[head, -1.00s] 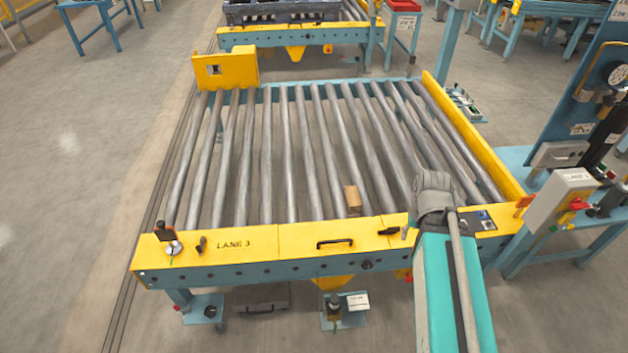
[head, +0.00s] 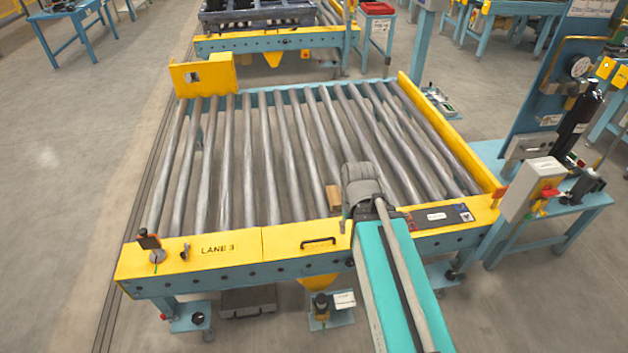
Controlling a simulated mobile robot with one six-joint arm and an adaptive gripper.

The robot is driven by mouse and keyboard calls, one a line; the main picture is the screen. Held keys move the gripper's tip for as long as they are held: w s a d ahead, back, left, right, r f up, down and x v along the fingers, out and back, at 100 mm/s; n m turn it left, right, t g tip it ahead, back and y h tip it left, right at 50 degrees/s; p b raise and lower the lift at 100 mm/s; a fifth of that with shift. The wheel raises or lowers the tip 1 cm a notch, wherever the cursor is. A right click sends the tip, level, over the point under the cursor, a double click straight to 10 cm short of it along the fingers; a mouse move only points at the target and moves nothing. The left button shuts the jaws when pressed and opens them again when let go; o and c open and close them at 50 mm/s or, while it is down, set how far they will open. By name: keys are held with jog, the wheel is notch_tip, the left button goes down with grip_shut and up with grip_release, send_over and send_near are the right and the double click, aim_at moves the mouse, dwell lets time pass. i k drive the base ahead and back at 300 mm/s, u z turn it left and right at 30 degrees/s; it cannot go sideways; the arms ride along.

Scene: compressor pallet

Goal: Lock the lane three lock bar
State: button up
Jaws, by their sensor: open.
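The lane three roller conveyor has a yellow front rail (head: 225,258) marked LANE 3. At the rail's left end, a dark upright lever (head: 148,241) with an orange part stands by a round grey disc (head: 157,256). A small dark latch-like piece (head: 186,252) sits just right of it. I cannot tell for sure which piece is the lock bar, or its lock state. My arm reaches in from the bottom right, and its grey joint is over the front rail, right of the black handle. My gripper does not show; the arm appears to hide it.
A black handle (head: 318,243) is mid-rail. A small wooden block (head: 333,196) lies on the rollers beside my arm. A yellow corner stop (head: 203,75) stands at the far left. A grey control box (head: 535,185) is at right. The floor left of the lane is clear.

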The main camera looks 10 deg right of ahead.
aim_at(539, 205)
jog(key=z, duration=1.65)
